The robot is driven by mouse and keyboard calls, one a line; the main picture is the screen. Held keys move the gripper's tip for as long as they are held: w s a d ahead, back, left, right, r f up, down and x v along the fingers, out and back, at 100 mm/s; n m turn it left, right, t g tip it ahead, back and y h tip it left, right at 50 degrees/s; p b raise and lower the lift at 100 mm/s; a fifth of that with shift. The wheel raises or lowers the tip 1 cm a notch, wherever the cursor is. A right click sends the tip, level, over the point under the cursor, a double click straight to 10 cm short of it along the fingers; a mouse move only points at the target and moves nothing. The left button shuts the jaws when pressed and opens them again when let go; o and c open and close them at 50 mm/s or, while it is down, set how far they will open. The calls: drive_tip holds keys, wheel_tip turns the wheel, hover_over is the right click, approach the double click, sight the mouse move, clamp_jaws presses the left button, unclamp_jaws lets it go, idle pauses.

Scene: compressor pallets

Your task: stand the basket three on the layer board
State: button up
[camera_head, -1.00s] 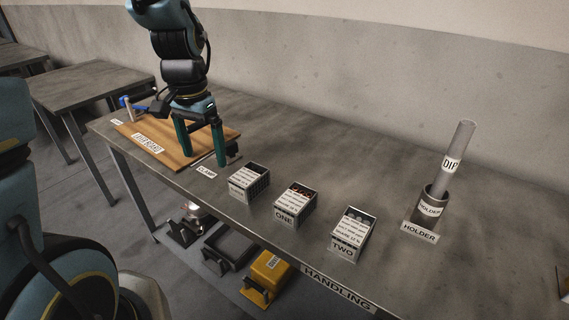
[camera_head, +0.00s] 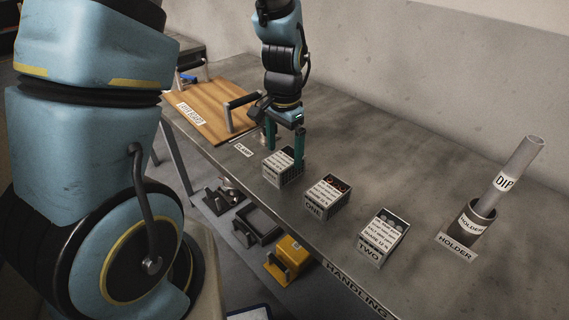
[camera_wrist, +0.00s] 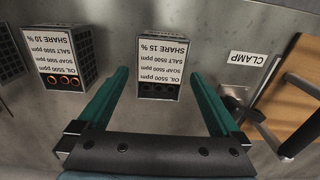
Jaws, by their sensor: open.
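Basket three (camera_head: 283,167), a small grey box with a white printed label and dark round openings, stands on the bench nearest the clamp; its number is not readable. It also shows in the wrist view (camera_wrist: 163,62). My gripper (camera_head: 285,154) is open and empty, its green fingers pointing down at this basket. In the wrist view the fingers (camera_wrist: 158,76) lie either side of it in the picture, with gaps; I cannot tell the height. The wooden layer board (camera_head: 211,112) lies flat at the bench's left end, with a dark clamp handle (camera_head: 242,101) at its right edge.
Basket one (camera_head: 328,197) and basket two (camera_head: 381,238) stand in a row to the right. A grey dip tube (camera_head: 519,163) leans in the holder (camera_head: 472,222). Black and yellow items (camera_head: 289,257) sit below the bench edge. The rear bench is clear.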

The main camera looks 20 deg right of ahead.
sight(284, 158)
drive_tip(key=shift+f, duration=1.55)
clamp_jaws()
